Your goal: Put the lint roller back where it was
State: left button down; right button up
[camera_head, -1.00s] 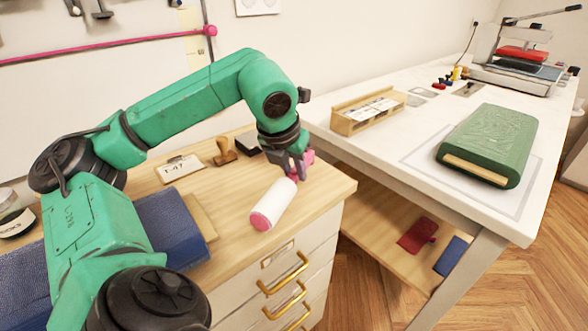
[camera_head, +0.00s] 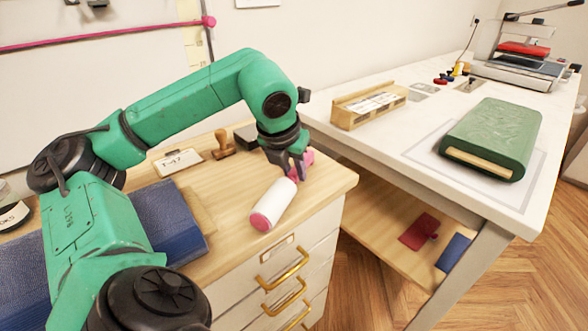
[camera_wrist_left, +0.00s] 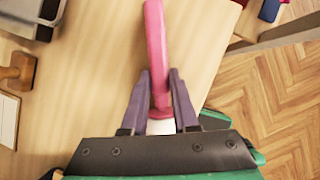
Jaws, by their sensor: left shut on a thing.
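The lint roller (camera_head: 277,202) has a white roll with a pink end and a pink handle. In the head view it is over the wooden top of the drawer cabinet (camera_head: 325,185), near its front edge. I cannot tell whether it touches the top. My left gripper (camera_head: 290,172) is shut on it, at the handle by the roll. In the left wrist view the pink handle of the lint roller (camera_wrist_left: 154,35) runs up between the fingers of my left gripper (camera_wrist_left: 160,78). A bit of white roll shows below. My right gripper is not in view.
A wooden stamp (camera_head: 223,144), a label card (camera_head: 178,161) and a dark pad (camera_head: 246,136) lie behind. A folded blue cloth (camera_head: 165,220) is at left. The white table (camera_head: 400,140) at right holds a wooden box (camera_head: 368,108), a green bundle (camera_head: 492,138) and a press (camera_head: 520,65).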

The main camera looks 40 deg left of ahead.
pick_arm(q)
jog(key=c, duration=0.6)
grip_release()
jog(key=p+v, duration=0.6)
jog(key=v, duration=0.8)
jog(key=shift+r, duration=0.2)
